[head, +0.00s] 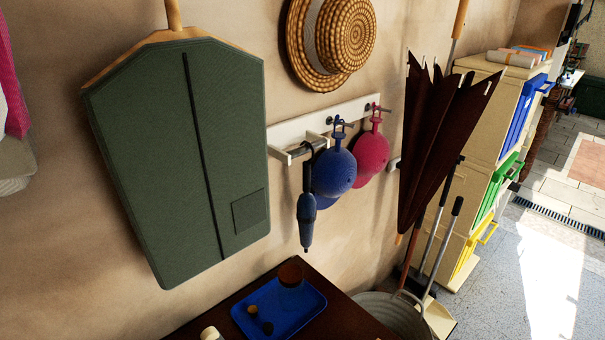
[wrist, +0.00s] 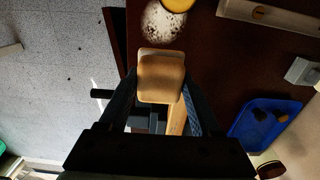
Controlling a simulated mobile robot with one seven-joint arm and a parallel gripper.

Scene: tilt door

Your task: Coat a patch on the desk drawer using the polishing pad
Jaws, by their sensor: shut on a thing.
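My gripper (wrist: 160,100) shows in the wrist view, its dark fingers shut on a tan, rounded block that looks like the polishing pad (wrist: 161,75). A wooden strip shows between the fingers below the pad. Beyond the pad is the dark brown desk (wrist: 228,62), with a pale, speckled round patch (wrist: 163,24) on it. I cannot tell whether the pad touches the desk. A yellow round thing (wrist: 178,3) overlaps the patch at the top edge. In the head view, the desk's dark top (head: 232,298) shows at the bottom; my gripper is out of that view, and no drawer is clearly seen.
A blue tray (head: 252,322) with small items and a brown cup (head: 291,275) stands on the desk; the tray also shows in the wrist view (wrist: 238,130). Caps and a blue tool hang from a wall rack (head: 283,134). Grey floor (wrist: 50,80) lies open left.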

